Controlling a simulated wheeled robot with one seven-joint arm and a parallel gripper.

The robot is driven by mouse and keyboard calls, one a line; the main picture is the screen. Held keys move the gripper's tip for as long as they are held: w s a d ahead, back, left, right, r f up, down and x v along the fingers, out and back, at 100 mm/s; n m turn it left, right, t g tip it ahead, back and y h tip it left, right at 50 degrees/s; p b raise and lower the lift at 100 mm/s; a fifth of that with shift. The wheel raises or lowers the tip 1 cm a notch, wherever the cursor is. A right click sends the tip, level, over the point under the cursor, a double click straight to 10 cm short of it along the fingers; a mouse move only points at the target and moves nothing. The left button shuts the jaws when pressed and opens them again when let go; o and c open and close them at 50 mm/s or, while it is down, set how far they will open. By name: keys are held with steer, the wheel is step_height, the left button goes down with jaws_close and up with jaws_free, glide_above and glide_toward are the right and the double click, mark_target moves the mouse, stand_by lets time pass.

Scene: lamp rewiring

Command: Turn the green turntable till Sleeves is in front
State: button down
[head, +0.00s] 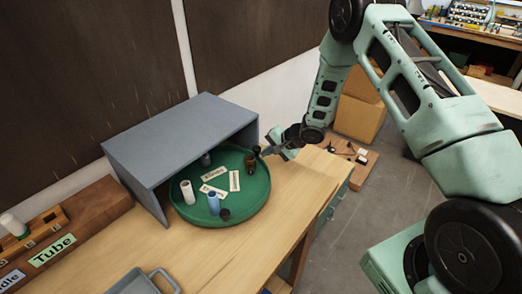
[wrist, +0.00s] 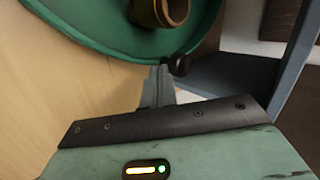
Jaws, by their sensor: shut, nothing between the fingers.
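The green turntable (head: 238,211) stands on the wooden bench, its back part under a grey open-fronted cover (head: 180,133). Paper labels (head: 214,176) lie on it; their words are too small for me to read surely, so I cannot tell which is Sleeves. A white cylinder (head: 187,192), a blue cylinder (head: 214,204) and a brown one (head: 250,164) stand on it. My gripper (head: 265,152) is shut and empty at the turntable's right rim. In the wrist view, its fingertips (wrist: 160,72) are at the green rim (wrist: 110,45), close beside a small dark knob (wrist: 181,66); contact is unclear.
The cover's wall (wrist: 225,75) is close to my gripper. A wooden block with a Tube label (head: 52,250) and a grey tray (head: 135,283) are at the left and front. Cardboard boxes (head: 358,115) stand beyond the bench. Bare bench top lies before the turntable.

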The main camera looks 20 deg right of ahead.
mark_target(256, 144)
steer(key=shift+w+a+p, duration=0.3)
steer(key=shift+w+p, duration=0.05)
steer(key=shift+w, duration=0.55)
steer(key=shift+w+a+p, duration=0.25)
steer(key=shift+w+p, duration=0.15)
steer(key=shift+w, duration=0.45)
steer(key=shift+w+a+p, duration=0.3)
steer(key=shift+w+p, duration=0.05)
steer(key=shift+w, duration=0.55)
